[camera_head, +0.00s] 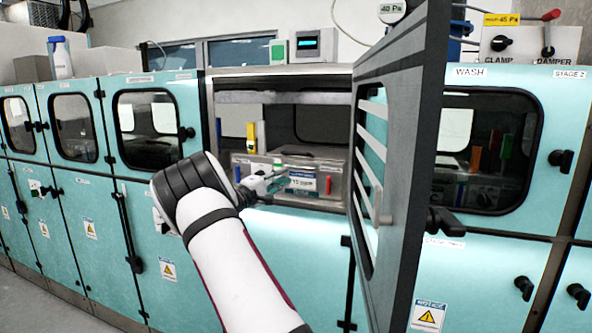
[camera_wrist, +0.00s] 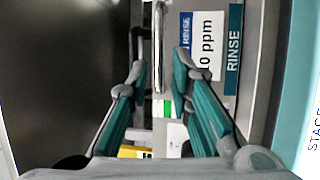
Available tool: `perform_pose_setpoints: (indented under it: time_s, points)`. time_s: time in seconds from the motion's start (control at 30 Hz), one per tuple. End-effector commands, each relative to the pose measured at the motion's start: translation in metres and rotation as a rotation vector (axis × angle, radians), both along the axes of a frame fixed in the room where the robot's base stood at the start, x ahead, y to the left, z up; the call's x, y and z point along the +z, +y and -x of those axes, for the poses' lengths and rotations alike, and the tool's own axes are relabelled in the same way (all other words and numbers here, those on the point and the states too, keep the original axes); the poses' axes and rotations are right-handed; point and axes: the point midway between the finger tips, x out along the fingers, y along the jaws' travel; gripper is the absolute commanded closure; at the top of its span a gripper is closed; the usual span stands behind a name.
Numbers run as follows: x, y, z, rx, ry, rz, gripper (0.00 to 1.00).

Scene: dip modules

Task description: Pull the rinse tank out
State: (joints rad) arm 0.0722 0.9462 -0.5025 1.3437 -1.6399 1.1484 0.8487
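The rinse tank (camera_head: 335,168) is a grey box inside the open cabinet, with a white and blue front label reading "10 ppm". In the wrist view the turned label (camera_wrist: 207,45) and a teal "RINSE" strip (camera_wrist: 233,50) show on its front. A metal bar handle (camera_wrist: 159,45) runs up the wrist view beside the label. My gripper (camera_head: 284,181) is in front of the tank's face. In the wrist view its teal-padded fingers (camera_wrist: 162,72) are open, one on each side of the bar, with a gap to both. My gripper hides part of the tank front.
The cabinet door (camera_head: 412,150) stands swung open to the right of my arm. Closed teal cabinets line both sides. A yellow bottle-like item (camera_head: 250,137) and a red item (camera_head: 328,184) show by the tank. A grey wall fills the wrist view's left.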

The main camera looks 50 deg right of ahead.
Motion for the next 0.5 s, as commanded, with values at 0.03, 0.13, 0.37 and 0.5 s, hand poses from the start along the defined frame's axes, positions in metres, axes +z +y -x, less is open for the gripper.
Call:
perform_pose_setpoints:
  time_s: [0.03, 0.13, 0.37, 0.5]
  points:
    - [0.002, -0.012, 0.002, -0.004, -0.001, 0.001, 0.8]
    - [0.005, -0.03, 0.001, -0.003, -0.001, 0.0, 0.8]
    - [0.01, -0.06, 0.001, -0.002, 0.0, -0.001, 0.8]
    - [0.012, -0.068, 0.001, -0.001, -0.001, -0.001, 0.8]
